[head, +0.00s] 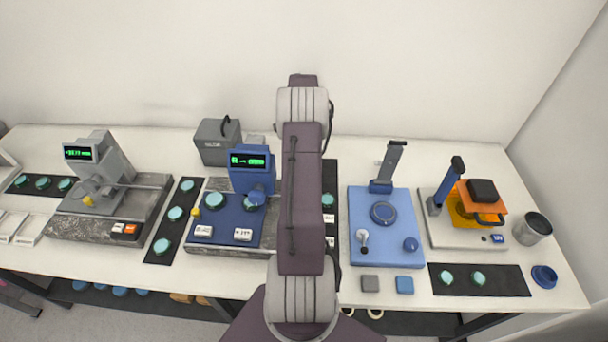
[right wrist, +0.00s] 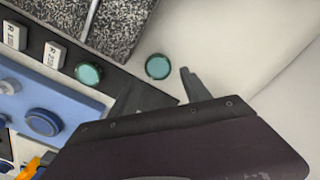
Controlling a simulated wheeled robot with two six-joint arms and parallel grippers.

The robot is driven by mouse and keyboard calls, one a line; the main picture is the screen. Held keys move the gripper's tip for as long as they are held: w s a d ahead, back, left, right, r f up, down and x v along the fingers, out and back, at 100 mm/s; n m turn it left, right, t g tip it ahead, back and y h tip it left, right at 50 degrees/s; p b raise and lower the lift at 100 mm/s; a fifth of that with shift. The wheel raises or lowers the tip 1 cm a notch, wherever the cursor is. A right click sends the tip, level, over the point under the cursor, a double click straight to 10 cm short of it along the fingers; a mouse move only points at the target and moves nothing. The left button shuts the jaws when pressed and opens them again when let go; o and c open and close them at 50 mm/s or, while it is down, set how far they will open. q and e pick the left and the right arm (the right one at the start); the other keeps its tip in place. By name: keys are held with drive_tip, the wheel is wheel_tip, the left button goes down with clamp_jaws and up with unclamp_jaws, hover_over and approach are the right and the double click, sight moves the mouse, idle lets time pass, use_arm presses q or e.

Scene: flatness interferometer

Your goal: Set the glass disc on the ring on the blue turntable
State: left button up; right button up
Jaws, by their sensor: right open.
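The blue turntable (head: 383,213) is a round dark-blue plate on a light-blue base (head: 372,252), right of my arm; the turntable also shows in the right wrist view (right wrist: 43,122). No glass disc shows on it; its ring is too small to make out. In the right wrist view, a teal glass disc (right wrist: 158,66) lies on the white table just beyond the fingertips of my open right gripper (right wrist: 160,88), apart from them. Another teal disc (right wrist: 88,74) lies on the black strip. The head view hides the right gripper. My left gripper is out of view.
Several teal discs lie on black strips (head: 163,247) along the table. A blue gauge station (head: 232,217) stands left of my arm. An upright post (head: 392,162) rises behind the turntable. An orange and black device (head: 481,203) and a metal cup (head: 533,229) stand right.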

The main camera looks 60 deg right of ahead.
drive_tip(key=f, duration=0.4)
drive_tip(key=shift+s+a+f+p, duration=0.2)
drive_tip(key=shift+a+p, duration=0.1)
drive_tip(key=shift+p, duration=0.1)
drive_tip(key=shift+w+d+f, duration=0.1)
drive_tip(key=shift+f, duration=0.4)
clamp_jaws()
drive_tip(key=shift+r, duration=0.1)
drive_tip(key=r, duration=0.4)
drive_tip(key=shift+s+r+b, duration=0.15)
drive_tip(key=shift+s+b, duration=0.1)
drive_tip(key=shift+b, duration=0.15)
drive_tip(key=s+r+b, duration=0.1)
drive_tip(key=s+r, duration=0.5)
drive_tip(key=s, duration=0.5)
drive_tip(key=shift+a+r, duration=0.35)
drive_tip(key=shift+a, duration=0.05)
drive_tip(key=shift+f, duration=0.1)
